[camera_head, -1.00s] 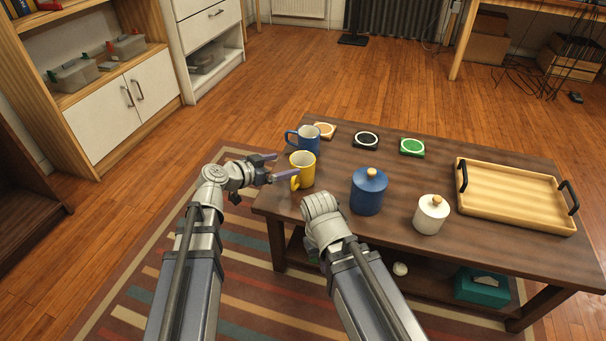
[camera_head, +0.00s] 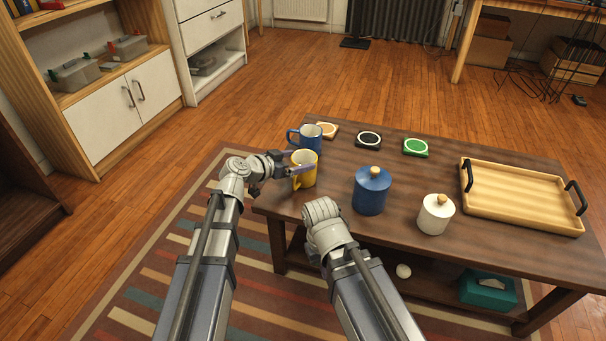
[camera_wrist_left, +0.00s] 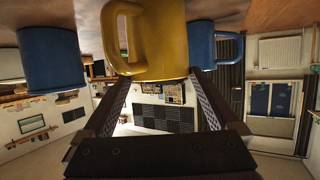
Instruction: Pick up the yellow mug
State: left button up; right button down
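The yellow mug (camera_head: 308,167) stands upright near the left end of the dark wooden table, its handle towards me. My left gripper (camera_head: 294,163) is at the mug's left side, its fingers open and reaching to either side of it. In the left wrist view, which is upside down, the yellow mug (camera_wrist_left: 160,38) fills the top middle, in front of and between the open finger ends (camera_wrist_left: 160,88). I cannot tell whether either finger touches it. My right arm ends by the table's front edge; its gripper is hidden.
A blue mug (camera_head: 311,137) stands close behind the yellow one. A blue lidded jar (camera_head: 371,193) and a white lidded jar (camera_head: 435,215) stand to the right. Several coasters, one green (camera_head: 415,147), lie at the back. A wooden tray (camera_head: 520,197) is at the right.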

pick_arm(q)
grip_shut()
dwell(0.6)
jog(key=shift+r, duration=0.1)
notch_tip(320, 180, up, 10)
jog(key=p, duration=1)
